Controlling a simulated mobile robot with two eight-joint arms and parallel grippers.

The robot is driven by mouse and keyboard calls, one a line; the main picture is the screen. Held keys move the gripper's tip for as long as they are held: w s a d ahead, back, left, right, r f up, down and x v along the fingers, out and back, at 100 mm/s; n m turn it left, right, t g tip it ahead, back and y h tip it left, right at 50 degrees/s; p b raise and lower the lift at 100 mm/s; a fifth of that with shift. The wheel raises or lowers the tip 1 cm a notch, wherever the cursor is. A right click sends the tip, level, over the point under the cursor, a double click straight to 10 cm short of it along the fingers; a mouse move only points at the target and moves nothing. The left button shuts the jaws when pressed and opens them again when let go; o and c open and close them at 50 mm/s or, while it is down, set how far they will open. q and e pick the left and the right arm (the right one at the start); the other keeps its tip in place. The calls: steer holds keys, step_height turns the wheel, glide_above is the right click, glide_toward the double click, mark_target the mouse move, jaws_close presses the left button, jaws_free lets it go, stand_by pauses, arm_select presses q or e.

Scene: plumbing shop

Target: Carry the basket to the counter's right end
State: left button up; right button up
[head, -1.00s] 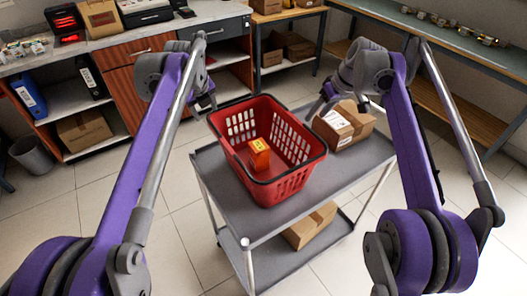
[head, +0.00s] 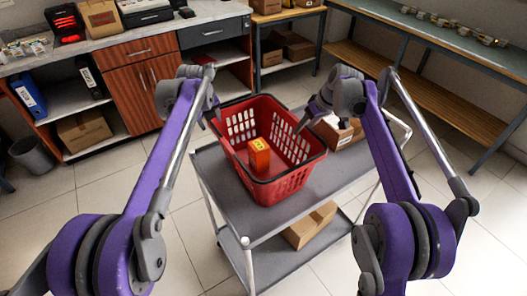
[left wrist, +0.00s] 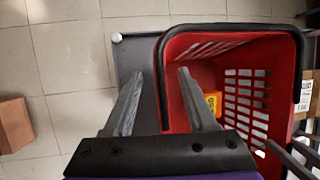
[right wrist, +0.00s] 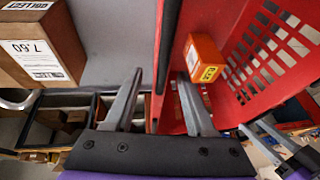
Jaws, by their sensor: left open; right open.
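The red basket (head: 290,188) with a black rim stands upright on the grey cart's top shelf (head: 225,195). An orange box (head: 259,155) lies inside it. My left gripper (head: 214,118) is open at the basket's left rim; in the left wrist view its fingers (left wrist: 159,73) appear on either side of the basket's left wall (left wrist: 168,105). My right gripper (head: 303,120) is open at the right rim; in the right wrist view its fingers (right wrist: 159,73) appear on either side of the basket wall (right wrist: 168,50). Contact cannot be told. The counter (head: 160,36) runs along the back left.
A cardboard box (head: 340,134) stands on the cart right of the basket, close to my right gripper. Another box (head: 310,226) is on the lower shelf. Floor between cart and counter is clear.

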arm_select(q)
steer(key=shift+x, duration=1.2)
arm_select(e)
steer(key=shift+x, duration=1.2)
arm_select(q)
steer(key=shift+c, duration=0.4)
arm_select(e)
steer(key=shift+c, duration=0.2)
arm_select(q)
jaws_close()
arm_select(e)
jaws_close()
